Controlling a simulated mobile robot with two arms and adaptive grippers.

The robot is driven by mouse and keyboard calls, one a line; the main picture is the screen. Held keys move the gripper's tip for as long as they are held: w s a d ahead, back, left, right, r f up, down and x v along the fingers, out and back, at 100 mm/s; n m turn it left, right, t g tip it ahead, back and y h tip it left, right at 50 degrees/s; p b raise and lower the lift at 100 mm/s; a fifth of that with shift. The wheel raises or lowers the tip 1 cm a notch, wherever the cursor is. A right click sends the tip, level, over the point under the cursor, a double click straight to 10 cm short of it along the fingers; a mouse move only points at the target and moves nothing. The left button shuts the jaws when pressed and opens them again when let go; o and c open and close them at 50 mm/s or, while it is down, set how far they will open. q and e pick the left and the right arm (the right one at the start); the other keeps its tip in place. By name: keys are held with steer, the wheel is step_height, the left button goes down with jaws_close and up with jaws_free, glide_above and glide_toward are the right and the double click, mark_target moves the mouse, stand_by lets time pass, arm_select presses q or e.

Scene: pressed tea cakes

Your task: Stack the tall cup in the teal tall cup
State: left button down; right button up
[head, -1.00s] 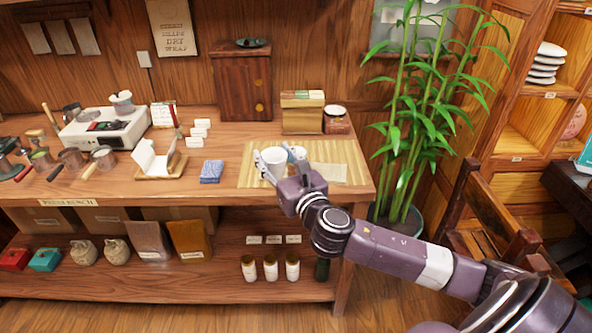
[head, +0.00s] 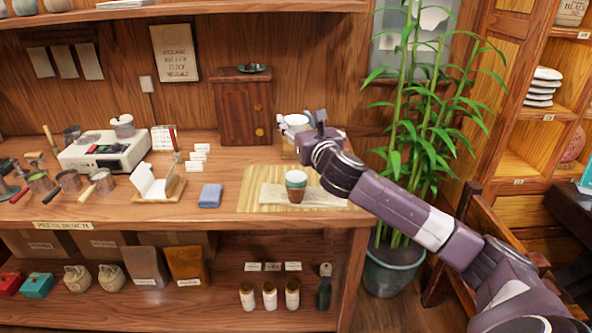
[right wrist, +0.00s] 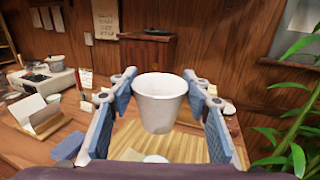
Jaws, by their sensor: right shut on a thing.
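A white tall cup (right wrist: 160,105) is held upright between the two fingers of my right gripper (right wrist: 160,100). In the head view the right gripper (head: 299,121) holds this cup (head: 294,122) raised above the bench. The teal tall cup (head: 296,179), with a teal upper band and a brown lower part, stands upright on the pale cloth on the bench. It is below the held cup in the head view, and the two are apart. My left gripper is not in view.
The pale cloth (head: 328,198) lies on a striped bamboo mat (head: 248,200). A folded blue cloth (head: 210,195) lies left of the mat. A dark wooden cabinet (head: 240,110) stands behind. A tall bamboo plant (head: 400,260) stands right of the bench, near my right arm.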

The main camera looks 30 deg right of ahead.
step_height(320, 180, down, 13)
steer(key=b, duration=0.1)
steer(key=shift+r+b, duration=0.2)
steer(key=shift+b, duration=0.1)
steer(key=shift+f+b, duration=0.3)
steer(key=shift+f, duration=0.3)
steer(key=o, duration=1.2)
steer(key=shift+r, duration=0.3)
steer(key=p+v, duration=0.3)
steer(key=v, duration=0.9)
steer(key=shift+r, duration=0.3)
